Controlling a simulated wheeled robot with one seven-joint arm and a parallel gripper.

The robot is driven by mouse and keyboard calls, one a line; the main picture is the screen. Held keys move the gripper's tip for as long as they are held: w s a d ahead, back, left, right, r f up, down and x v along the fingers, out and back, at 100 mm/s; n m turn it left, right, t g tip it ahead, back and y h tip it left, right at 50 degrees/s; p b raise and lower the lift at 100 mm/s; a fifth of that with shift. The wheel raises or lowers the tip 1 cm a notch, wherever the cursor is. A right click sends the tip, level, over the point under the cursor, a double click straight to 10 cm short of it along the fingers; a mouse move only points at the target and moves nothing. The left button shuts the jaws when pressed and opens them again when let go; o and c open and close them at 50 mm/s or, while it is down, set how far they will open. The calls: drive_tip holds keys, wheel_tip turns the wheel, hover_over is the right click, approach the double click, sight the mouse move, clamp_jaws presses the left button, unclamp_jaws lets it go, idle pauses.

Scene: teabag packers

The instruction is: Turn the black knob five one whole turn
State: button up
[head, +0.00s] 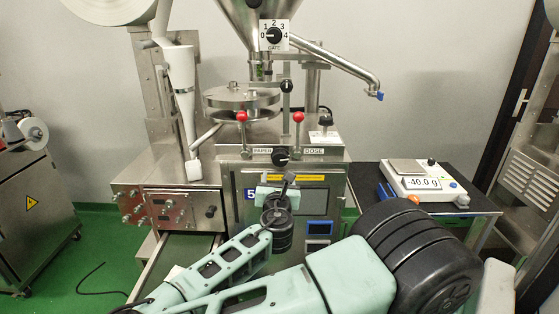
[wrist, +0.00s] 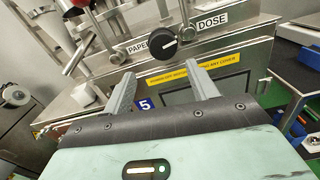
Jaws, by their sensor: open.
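The machine carries a blue label "5" (head: 250,194), which also shows in the wrist view (wrist: 145,104). A round black knob (head: 281,157) with a white pointer line sits on its front, between the PAPER and DOSE labels; it also shows in the wrist view (wrist: 163,45). My gripper (wrist: 158,72) is open and empty. Its two fingers point up toward the knob, one to each side and below it in the wrist view, apart from it. In the head view my gripper (head: 286,181) is just below the knob, its fingers partly hidden by my wrist.
Two red-tipped levers (head: 242,117) stand above the knob. A GATE dial (head: 274,36) is higher up. Another black knob (head: 210,211) is on the lower left panel. A scale (head: 422,180) reading -40.0 g stands on the right table. A yellow label strip (wrist: 190,69) lies below the knob.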

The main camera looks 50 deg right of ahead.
sight(281, 159)
drive_tip(key=b+x, duration=0.3)
drive_tip(key=x, duration=0.3)
drive_tip(key=b+x, duration=0.3)
drive_tip(key=x, duration=0.4)
drive_tip(key=shift+s+d, duration=0.2)
drive_tip(key=shift+s, duration=0.05)
drive_tip(key=shift+w+d, duration=0.4)
drive_tip(key=shift+d, duration=0.05)
drive_tip(key=c, duration=0.7)
